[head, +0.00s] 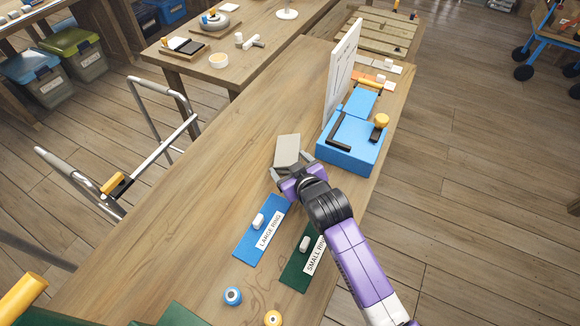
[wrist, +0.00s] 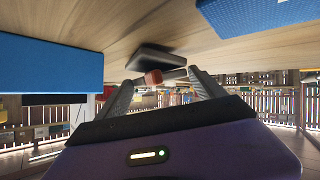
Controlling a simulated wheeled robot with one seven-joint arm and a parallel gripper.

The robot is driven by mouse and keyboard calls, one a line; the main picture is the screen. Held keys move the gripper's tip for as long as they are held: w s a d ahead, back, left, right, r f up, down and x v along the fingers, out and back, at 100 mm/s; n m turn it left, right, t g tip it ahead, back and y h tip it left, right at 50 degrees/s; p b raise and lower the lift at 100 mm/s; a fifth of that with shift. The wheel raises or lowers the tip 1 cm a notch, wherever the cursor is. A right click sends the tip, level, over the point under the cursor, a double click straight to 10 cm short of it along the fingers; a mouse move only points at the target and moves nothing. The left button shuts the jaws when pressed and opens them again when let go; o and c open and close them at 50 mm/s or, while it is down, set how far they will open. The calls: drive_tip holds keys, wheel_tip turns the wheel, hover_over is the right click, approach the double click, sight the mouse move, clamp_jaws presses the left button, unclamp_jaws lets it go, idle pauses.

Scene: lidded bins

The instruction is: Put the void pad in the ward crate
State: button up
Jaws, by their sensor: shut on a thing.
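A grey pad (head: 288,149), which I take for the void pad, is at my gripper's tip over the wooden table. My gripper (head: 290,173) is shut on it. In the wrist view, the fingers (wrist: 155,78) close on a small red piece against the dark grey pad (wrist: 154,58); it looks like the pad's grip. Whether the pad still touches the table I cannot tell. Lidded bins stand on the floor at upper left, one with a blue lid (head: 33,64) and one with a green lid (head: 70,41). Their labels are too small to read, so I cannot tell which is the ward crate.
A blue box device (head: 352,142) with a white upright panel (head: 343,68) stands right of the pad. Blue (head: 251,243) and green (head: 299,268) label mats lie nearer. A metal-framed cart (head: 150,158) stands left of the table. Another table (head: 232,48) is behind.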

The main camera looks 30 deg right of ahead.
drive_tip(key=shift+f, duration=0.6)
drive_tip(key=o, duration=2)
drive_tip(key=shift+s, duration=0.1)
drive_tip(key=v, duration=1.2)
